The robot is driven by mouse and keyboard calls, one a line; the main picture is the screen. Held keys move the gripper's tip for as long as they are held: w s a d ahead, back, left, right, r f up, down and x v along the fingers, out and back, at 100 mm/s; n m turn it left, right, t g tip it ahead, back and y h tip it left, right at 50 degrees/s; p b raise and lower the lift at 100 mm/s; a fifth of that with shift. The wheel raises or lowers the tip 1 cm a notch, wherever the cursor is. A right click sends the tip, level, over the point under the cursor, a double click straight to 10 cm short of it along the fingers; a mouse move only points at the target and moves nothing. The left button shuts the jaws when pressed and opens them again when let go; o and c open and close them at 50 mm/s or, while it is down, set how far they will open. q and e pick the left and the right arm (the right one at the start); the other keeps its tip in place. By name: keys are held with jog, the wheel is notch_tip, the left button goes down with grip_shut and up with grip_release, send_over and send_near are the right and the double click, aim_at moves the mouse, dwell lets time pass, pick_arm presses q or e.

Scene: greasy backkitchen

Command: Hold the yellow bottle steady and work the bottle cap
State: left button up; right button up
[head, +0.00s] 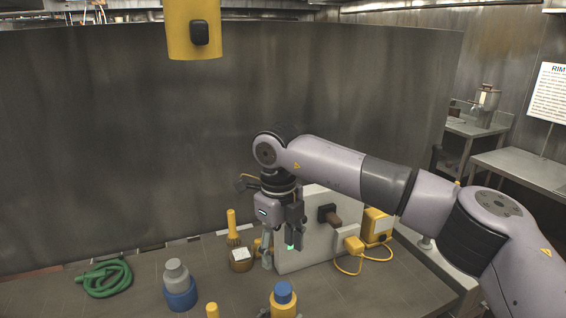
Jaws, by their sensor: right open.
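The yellow bottle (283,305) stands at the near edge of the table, cut off by the bottom of the head view. The blue bottle cap (283,289) sits on top of it. My right gripper (280,252) points down above the table, behind the bottle in the picture and apart from it. Its fingers are open with nothing between them. My left gripper is not in view, and the lower part of the bottle is out of the picture.
A white box (305,258) with a dark brown knob stands beside the right gripper. A yellow device (377,227) with a cable is to its right. A yellow fixture (180,28) hangs above.

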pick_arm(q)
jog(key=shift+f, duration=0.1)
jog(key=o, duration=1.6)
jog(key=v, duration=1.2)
